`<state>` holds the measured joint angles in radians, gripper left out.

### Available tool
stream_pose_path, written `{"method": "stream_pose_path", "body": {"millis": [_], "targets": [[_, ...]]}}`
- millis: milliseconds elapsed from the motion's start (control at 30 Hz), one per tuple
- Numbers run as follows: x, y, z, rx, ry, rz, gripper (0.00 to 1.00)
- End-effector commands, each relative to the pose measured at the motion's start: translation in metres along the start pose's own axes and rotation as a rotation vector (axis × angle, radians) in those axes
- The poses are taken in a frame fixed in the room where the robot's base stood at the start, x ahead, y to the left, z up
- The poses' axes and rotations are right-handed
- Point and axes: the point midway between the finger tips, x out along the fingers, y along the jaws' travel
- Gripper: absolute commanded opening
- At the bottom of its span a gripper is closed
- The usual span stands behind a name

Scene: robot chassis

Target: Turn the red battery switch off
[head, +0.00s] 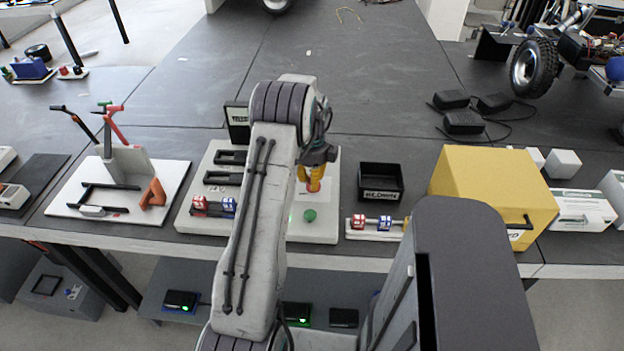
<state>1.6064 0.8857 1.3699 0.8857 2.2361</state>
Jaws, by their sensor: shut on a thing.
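The red battery switch (313,185) shows as a small red and orange part between the fingers of my gripper (312,177). It is on the right side of a white board (270,228) on the table. My gripper points down and its yellow fingers are shut on the switch. The fingers hide part of it, so I cannot tell which way it is turned. A green round button (309,215) sits on the board just in front of the switch. My arm covers the middle of the board.
A black tray (380,182) stands right of the board, with a small rack of red and blue blocks (377,223) in front. A yellow box (492,190) is further right. A white tool board (122,188) lies left. The dark table behind is mostly clear.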

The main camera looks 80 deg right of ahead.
Motion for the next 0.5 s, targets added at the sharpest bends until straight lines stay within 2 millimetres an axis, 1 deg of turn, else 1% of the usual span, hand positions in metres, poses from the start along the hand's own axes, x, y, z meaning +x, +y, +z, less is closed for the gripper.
{"method": "stream_pose_path", "body": {"millis": [267,500], "targets": [[0.002,0.0,-0.0009,-0.132,0.0,0.0,0.0],[0.0019,-0.0005,-0.0019,-0.348,0.0,-0.001,0.0]]}}
